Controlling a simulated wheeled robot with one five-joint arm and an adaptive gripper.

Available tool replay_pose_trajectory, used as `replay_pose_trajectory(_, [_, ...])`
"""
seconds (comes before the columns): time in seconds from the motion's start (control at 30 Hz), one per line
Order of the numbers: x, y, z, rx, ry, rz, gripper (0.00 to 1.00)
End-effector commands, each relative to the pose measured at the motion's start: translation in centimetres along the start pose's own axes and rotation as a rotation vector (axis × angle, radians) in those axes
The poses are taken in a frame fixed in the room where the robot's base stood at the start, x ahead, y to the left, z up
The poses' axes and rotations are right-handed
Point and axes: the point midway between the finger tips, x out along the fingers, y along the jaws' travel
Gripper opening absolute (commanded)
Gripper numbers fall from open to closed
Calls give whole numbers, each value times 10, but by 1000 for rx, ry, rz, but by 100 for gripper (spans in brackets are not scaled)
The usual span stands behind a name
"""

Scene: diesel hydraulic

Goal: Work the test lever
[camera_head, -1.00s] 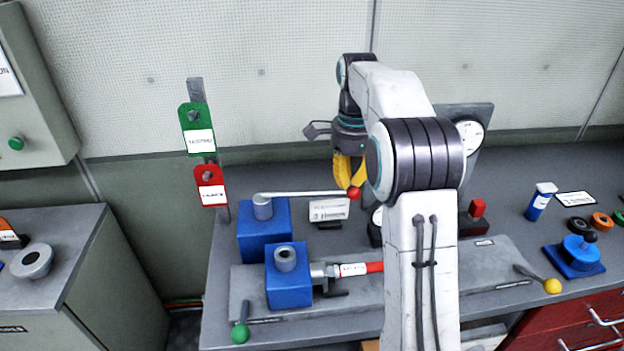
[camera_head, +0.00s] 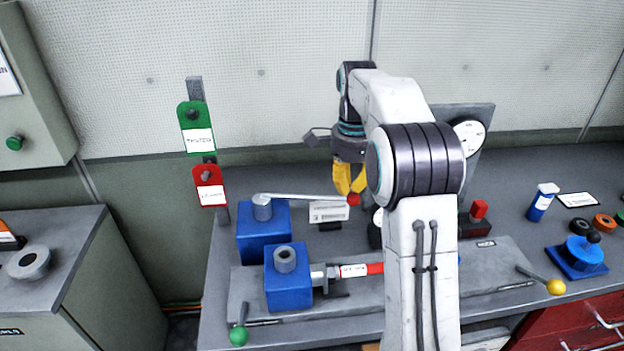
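The silver lever (camera_head: 298,197) runs rightward from a post on the rear blue block (camera_head: 264,230). Its red knob (camera_head: 354,200) is at the right end, and I take this to be the test lever. My gripper (camera_head: 351,193) points down with its two yellow fingertips at the knob, covering its upper part. The fingers are close together around or just above the knob. I cannot tell whether they clamp it.
A front blue block (camera_head: 288,278) has a red-handled fitting beside it. Green (camera_head: 239,336) and yellow (camera_head: 555,287) ball levers stand at the bench's front. Green and red tags (camera_head: 209,186) hang on a post at left. A gauge (camera_head: 470,138) stands behind my arm.

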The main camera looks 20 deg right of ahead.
Motion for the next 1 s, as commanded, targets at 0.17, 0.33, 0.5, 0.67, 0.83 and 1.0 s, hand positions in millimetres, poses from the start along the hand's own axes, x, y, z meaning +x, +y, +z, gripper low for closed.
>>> replay_pose_trajectory(0.17, [5, 0, 0, 0, -1, 4, 0])
replay_pose_trajectory(0.33, [5, 0, 0, 0, -1, 3, 0])
replay_pose_trajectory(0.5, [-1, 0, 0, 0, -1, 3, 0])
replay_pose_trajectory(0.67, [-13, 0, 0, 0, -1, 3, 0])
replay_pose_trajectory(0.83, [-28, 0, 0, 0, -1, 3, 0])
replay_pose_trajectory(1.0, [-42, 0, 0, 0, 0, 3, 0])
